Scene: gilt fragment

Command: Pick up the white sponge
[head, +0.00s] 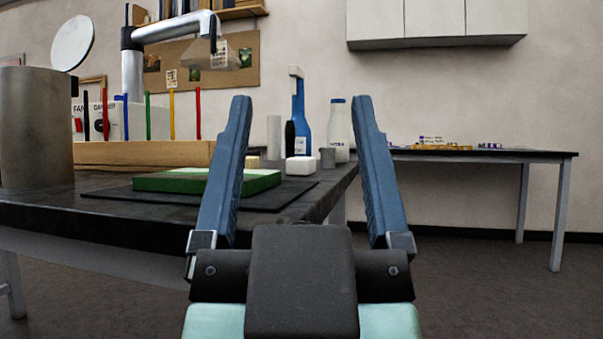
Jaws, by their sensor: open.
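A small white block that looks like the white sponge (300,166) sits on the dark workbench, near its right end, in the head view. It appears between my fingers in the picture, but lies well beyond them. My gripper (301,99) is open and empty, with its two blue fingers spread wide in front of the bench's right edge. Nothing covers the block's front face.
A green slab (206,181) lies on a dark mat to the left, partly behind my left finger. A second table (470,154) stands at the back right.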

